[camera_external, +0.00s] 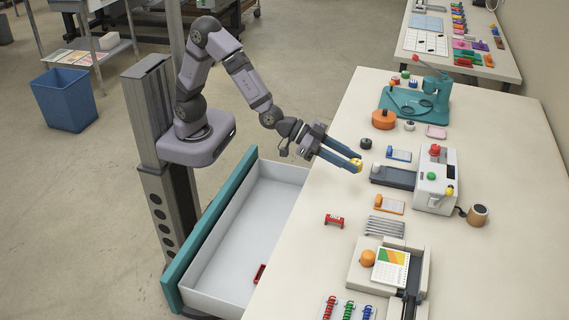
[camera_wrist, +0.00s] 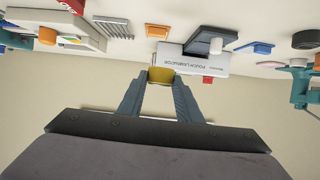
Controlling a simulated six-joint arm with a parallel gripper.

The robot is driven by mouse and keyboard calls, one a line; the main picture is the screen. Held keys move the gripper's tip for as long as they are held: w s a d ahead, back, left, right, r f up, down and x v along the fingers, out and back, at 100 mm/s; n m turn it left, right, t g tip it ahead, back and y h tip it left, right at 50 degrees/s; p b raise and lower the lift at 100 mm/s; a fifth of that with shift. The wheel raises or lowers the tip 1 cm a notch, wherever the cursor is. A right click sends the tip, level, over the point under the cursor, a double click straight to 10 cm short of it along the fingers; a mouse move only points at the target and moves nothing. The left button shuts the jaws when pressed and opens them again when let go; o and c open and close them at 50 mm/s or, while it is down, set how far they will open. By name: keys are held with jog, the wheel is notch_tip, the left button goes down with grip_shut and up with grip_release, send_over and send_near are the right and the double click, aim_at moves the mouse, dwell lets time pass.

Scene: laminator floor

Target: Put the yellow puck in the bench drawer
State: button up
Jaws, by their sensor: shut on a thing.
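My gripper (camera_external: 354,162) is shut on the yellow puck (camera_external: 357,163), held at its fingertips above the bench's left part. In the wrist view the yellow puck (camera_wrist: 161,75) sits between the two blue-grey fingertips (camera_wrist: 161,78). The bench drawer (camera_external: 238,224) is pulled open at the bench's left side, with a teal front and a pale inside. It lies below and to the left of my gripper. A small red thing (camera_external: 260,274) lies in it near the bench-side wall.
The white pouch laminator (camera_external: 436,180) stands right of my gripper; it also shows in the wrist view (camera_wrist: 193,60). A red stapler-like thing (camera_external: 334,220) lies near the drawer-side edge. A teal press (camera_external: 425,94) and an orange round thing (camera_external: 384,119) stand farther back.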

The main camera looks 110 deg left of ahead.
aim_at(344, 193)
jog(key=shift+f, duration=0.1)
jog(key=shift+f, duration=4.7)
jog(key=shift+f+b, duration=0.1)
jog(key=shift+b, duration=0.2)
jog(key=shift+f, duration=0.15)
jog(key=o, duration=1)
jog(key=shift+o, duration=0.6)
jog(key=shift+b+v, duration=0.55)
jog(key=shift+v, duration=3.2)
